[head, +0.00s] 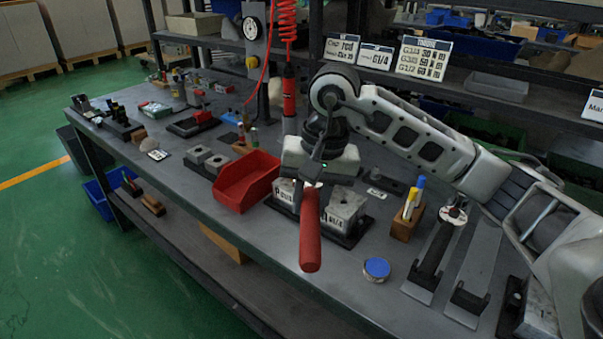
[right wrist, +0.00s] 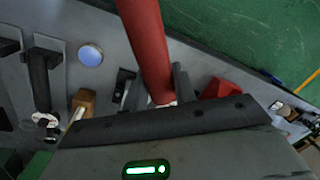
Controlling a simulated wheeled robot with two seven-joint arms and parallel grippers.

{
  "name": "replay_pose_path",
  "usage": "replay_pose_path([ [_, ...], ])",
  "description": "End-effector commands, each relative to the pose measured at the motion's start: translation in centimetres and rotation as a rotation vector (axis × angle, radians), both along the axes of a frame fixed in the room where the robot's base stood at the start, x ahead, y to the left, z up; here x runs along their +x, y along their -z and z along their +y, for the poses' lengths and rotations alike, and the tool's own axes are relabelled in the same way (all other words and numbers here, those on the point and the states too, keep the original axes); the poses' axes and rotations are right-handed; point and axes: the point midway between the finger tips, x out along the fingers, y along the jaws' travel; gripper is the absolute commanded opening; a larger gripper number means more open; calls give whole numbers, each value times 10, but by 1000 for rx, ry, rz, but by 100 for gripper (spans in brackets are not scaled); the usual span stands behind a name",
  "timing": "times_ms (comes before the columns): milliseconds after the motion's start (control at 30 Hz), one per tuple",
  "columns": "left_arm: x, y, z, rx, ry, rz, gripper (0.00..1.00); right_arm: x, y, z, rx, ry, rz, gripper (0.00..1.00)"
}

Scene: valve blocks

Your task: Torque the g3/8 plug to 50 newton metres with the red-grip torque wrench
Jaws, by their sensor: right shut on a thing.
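My right gripper (head: 312,172) is shut on the red-grip torque wrench (head: 310,230). The red grip points toward the camera and down, above the bench. In the right wrist view, the red grip (right wrist: 148,42) rises between the fingers (right wrist: 158,88). The wrench's head is hidden behind the gripper. Below and behind are two grey valve blocks on a dark base: the right block (head: 345,210), marked G1/4, and the left block (head: 284,191), partly covered. I cannot make out the G3/8 plug. My left gripper is not in view.
A red bin (head: 246,182) stands left of the blocks. To the right are a wooden pen holder (head: 407,222), a blue-topped disc (head: 377,267), a black-handled wrench (head: 433,250) in a holder and an empty holder (head: 469,297). A red coiled hose (head: 287,25) hangs behind.

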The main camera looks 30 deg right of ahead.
Motion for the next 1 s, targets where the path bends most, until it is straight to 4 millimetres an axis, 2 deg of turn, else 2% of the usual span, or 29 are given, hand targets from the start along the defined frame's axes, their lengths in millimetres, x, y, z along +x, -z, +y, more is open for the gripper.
replay_pose_path([
  [33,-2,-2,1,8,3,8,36,4,-12,-4,4,47,-3,0],
  [100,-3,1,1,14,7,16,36,6,-16,-7,7,88,-1,0],
  [567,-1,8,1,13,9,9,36,6,-14,-8,5,105,-6,0],
  [1000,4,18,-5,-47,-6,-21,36,6,23,-7,6,104,-2,0],
])
